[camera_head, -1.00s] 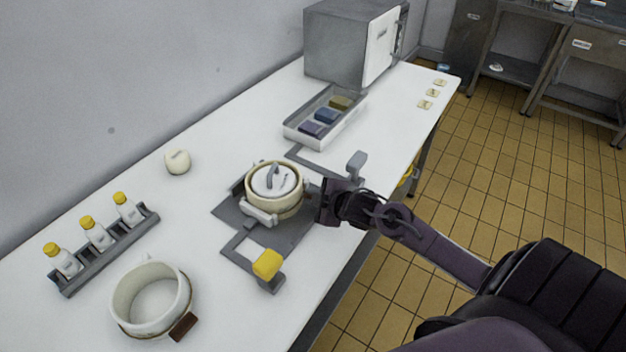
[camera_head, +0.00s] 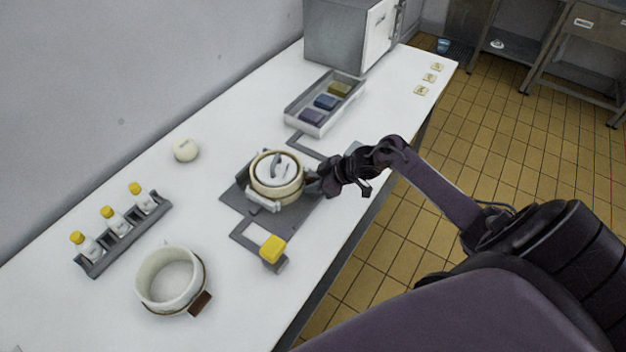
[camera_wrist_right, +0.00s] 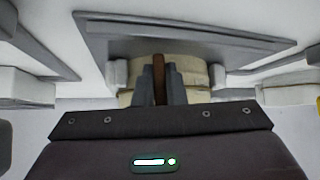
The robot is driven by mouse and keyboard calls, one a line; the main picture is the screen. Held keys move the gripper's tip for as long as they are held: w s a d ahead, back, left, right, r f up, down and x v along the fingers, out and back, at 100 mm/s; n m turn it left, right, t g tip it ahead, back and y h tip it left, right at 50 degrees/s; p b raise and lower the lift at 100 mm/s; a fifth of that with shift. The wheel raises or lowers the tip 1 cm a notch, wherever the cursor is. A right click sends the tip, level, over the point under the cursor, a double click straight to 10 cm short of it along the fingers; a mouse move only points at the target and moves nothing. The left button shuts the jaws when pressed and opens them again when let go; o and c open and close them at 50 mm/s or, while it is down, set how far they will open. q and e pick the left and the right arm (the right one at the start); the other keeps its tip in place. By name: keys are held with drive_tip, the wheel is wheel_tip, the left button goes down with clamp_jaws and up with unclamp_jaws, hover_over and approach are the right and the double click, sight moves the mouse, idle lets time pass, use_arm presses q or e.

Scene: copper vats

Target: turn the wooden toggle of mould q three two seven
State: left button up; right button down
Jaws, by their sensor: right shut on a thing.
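The round cream mould (camera_head: 263,184) with a white handled lid (camera_head: 275,170) sits on a grey base plate (camera_head: 290,217) in the middle of the bench. My right gripper (camera_head: 312,183) is at the mould's right side. In the right wrist view, its fingers (camera_wrist_right: 159,82) are shut on a brown wooden toggle (camera_wrist_right: 158,78) standing against the mould's cream wall (camera_wrist_right: 190,70). In the head view the gripper hides the toggle. I cannot read a number on the mould. My left gripper is not in view.
A second open cream mould (camera_head: 167,285) with a brown toggle (camera_head: 201,304) stands at front left. A yellow-knobbed clamp (camera_head: 272,249) is near the plate's front. A bottle rack (camera_head: 127,240), a tray of coloured blocks (camera_head: 308,128) and a grey oven (camera_head: 345,35) stand around.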

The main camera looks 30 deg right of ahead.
idle(0.6)
drive_tip(key=c, duration=1.8)
unclamp_jaws()
drive_tip(key=shift+o, duration=0.2)
drive_tip(key=v, duration=0.6)
drive_tip(key=shift+s+d+r, duration=0.1)
drive_tip(key=shift+s+d, duration=0.1)
drive_tip(key=shift+d, duration=0.1)
drive_tip(key=shift+s+d+r+b, duration=0.2)
drive_tip(key=shift+r+b, duration=0.1)
drive_tip(key=shift+r, duration=0.15)
